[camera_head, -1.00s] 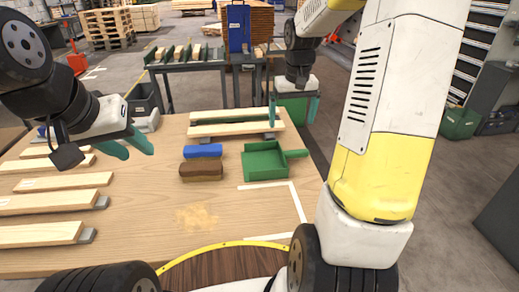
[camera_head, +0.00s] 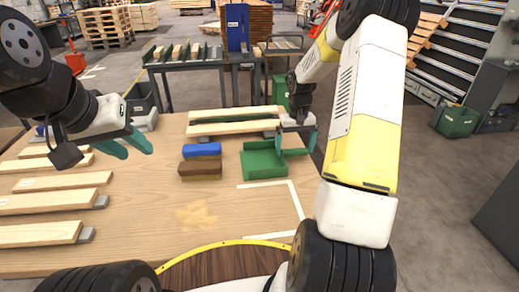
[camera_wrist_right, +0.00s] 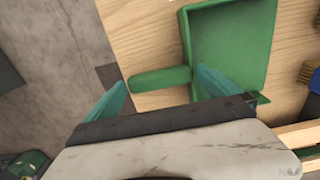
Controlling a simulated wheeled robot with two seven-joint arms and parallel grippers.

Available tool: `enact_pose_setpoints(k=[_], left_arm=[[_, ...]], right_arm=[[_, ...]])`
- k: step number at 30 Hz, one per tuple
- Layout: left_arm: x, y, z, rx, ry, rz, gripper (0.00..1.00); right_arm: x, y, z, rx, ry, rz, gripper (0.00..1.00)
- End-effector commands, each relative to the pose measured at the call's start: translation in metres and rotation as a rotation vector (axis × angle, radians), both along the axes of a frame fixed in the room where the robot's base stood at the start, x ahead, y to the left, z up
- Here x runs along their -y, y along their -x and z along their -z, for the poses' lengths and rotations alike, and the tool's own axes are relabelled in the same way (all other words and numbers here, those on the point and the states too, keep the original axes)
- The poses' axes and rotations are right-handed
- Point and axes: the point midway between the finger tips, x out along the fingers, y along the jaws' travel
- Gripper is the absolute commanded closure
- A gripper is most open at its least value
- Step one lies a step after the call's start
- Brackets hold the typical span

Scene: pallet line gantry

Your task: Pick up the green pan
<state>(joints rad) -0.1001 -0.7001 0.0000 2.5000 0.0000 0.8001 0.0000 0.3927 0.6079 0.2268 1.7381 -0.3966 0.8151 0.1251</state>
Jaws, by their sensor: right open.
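The green pan (camera_head: 262,162) lies flat on the wooden table, right of its middle, its handle pointing right. In the right wrist view the pan (camera_wrist_right: 235,40) is at the top, with its handle (camera_wrist_right: 160,79) reaching left. My right gripper (camera_head: 296,144) is open at the handle. In the wrist view its teal fingers (camera_wrist_right: 163,86) stand apart, with the handle across the gap between them; I cannot tell whether they touch it. My left gripper (camera_head: 137,150) hangs over the left part of the table, its fingers apart and empty.
A brush with a blue top (camera_head: 202,150) and a brown one (camera_head: 200,169) lie left of the pan. Wooden boards lie behind the pan (camera_head: 235,128) and along the left side (camera_head: 62,182). Sawdust (camera_head: 197,214) lies on the clear front area. The table's right edge is near the handle.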

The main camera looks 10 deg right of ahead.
Motion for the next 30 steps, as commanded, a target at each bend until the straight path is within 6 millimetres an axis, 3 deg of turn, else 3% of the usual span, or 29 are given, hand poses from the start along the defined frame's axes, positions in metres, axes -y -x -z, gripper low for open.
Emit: enact_pose_setpoints(k=[3,9,21,30], left_arm=[[0.0,0.0,0.0,0.0,0.0,0.0,0.64],[0.0,0.0,0.0,0.0,0.0,0.0,0.64],[0.0,0.0,0.0,0.0,0.0,0.0,0.64],[0.0,0.0,0.0,0.0,0.0,0.0,0.64]], right_arm=[[-0.0002,0.0006,0.0128,-0.001,0.0,-0.001,0.0],[-0.0002,0.0001,0.0131,0.001,0.0,-0.001,0.0],[-0.0003,-0.0004,0.0122,0.002,0.0,-0.001,0.76],[0.0001,-0.001,0.0044,0.004,0.001,0.0,0.77]])
